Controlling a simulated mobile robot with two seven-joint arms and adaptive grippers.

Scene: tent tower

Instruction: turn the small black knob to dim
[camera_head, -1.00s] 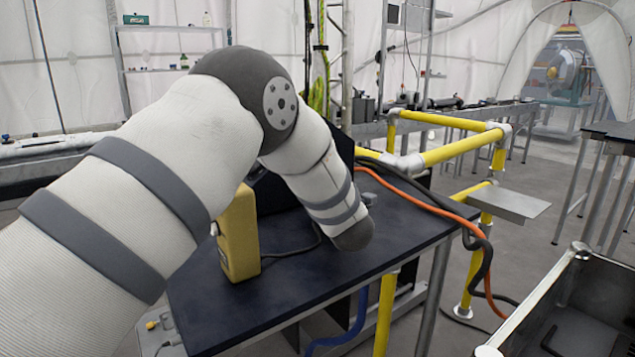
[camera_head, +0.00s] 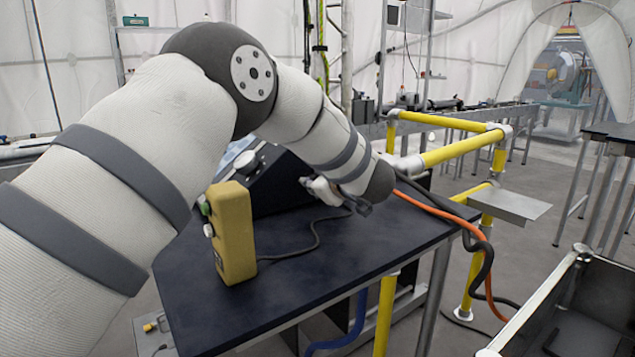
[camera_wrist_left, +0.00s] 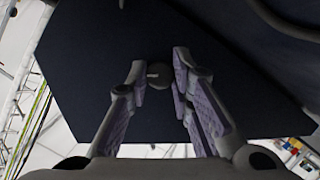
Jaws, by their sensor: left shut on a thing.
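The small round knob (camera_wrist_left: 157,77) sits on a flat dark panel (camera_wrist_left: 90,75) in the left wrist view; its face looks dark grey with a paler mark. My left gripper (camera_wrist_left: 160,72) has one finger on each side of it and is shut on it. In the head view my left gripper (camera_head: 308,184) reaches from the end of my arm toward the black sloped console (camera_head: 272,183) on the table. My arm hides part of the console, and the small knob cannot be made out there. My right gripper is in neither view.
A yellow box (camera_head: 234,235) with buttons stands upright on the dark table (camera_head: 320,270), left of the console, its cable running along the tabletop. Orange and black hoses (camera_head: 440,212) and yellow rails (camera_head: 460,150) lie to the right. The table's front is clear.

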